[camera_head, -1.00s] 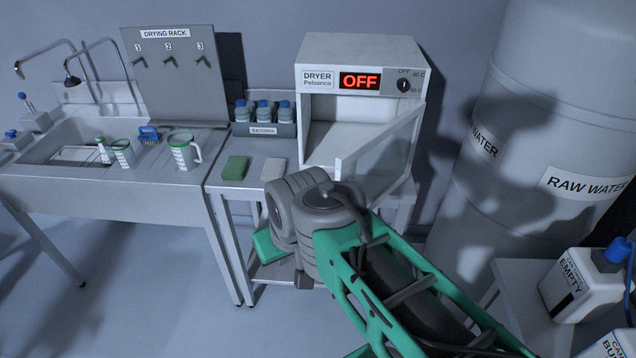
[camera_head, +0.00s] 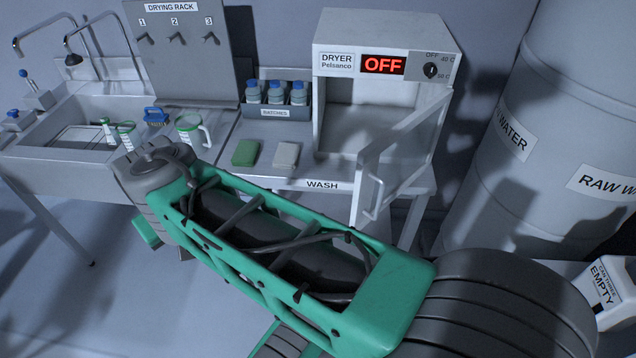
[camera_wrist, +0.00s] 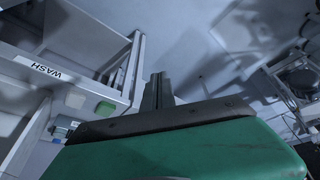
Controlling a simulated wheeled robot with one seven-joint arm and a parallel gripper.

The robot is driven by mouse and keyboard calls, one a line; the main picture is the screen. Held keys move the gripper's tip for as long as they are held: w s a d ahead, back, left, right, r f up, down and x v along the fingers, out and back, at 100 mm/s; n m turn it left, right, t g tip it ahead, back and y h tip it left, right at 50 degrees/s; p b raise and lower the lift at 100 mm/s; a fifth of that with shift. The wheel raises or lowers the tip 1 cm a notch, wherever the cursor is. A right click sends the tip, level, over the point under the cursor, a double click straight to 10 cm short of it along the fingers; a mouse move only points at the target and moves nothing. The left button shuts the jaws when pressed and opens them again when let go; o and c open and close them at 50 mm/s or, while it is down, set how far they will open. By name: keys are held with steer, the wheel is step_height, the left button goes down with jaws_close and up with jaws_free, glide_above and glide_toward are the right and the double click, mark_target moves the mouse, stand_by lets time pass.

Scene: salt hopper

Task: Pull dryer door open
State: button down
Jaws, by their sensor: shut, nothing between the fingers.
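The white dryer (camera_head: 337,82) stands on the bench and its display reads OFF. Its door (camera_head: 408,150) is ajar, swung outward from the right side, so part of the empty-looking chamber shows. The door's bar handle (camera_head: 373,202) is at its free edge. My gripper (camera_wrist: 158,88) shows in the wrist view with its two fingers together and nothing between them. It is apart from any handle I can make out there. In the head view my arm crosses in front of the bench and the gripper itself is hidden.
The WASH bench (camera_head: 310,184) carries a green sponge (camera_head: 245,153), a pale block (camera_head: 286,155) and a rack of blue-capped bottles (camera_head: 276,100). The sink (camera_head: 75,165) is at left. The raw water tank (camera_head: 560,130) stands right of the dryer, with an EMPTY container (camera_head: 608,290) lower right.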

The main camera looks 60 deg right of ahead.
steer(key=s+d+r+m+g+h+p, duration=0.15)
steer(key=d+m+g, duration=0.4)
steer(key=d, duration=0.85)
steer(key=s+d+r+m+g+h+p, duration=0.1)
steer(key=s+d+m+g+h+p, duration=0.15)
steer(key=d+m, duration=0.85)
steer(key=s+d+f+m+g+y+b, duration=0.1)
steer(key=s+d+f+b, duration=0.2)
steer(key=s, duration=0.4)
steer(key=s+d+f+m+g+y+b, duration=0.1)
steer(key=s+d+f+m+b, duration=0.1)
steer(key=s+f, duration=0.4)
steer(key=shift+s+d+f+g+b, duration=0.15)
steer(key=shift+s+d+g+b, duration=0.3)
steer(key=shift+d, duration=0.8)
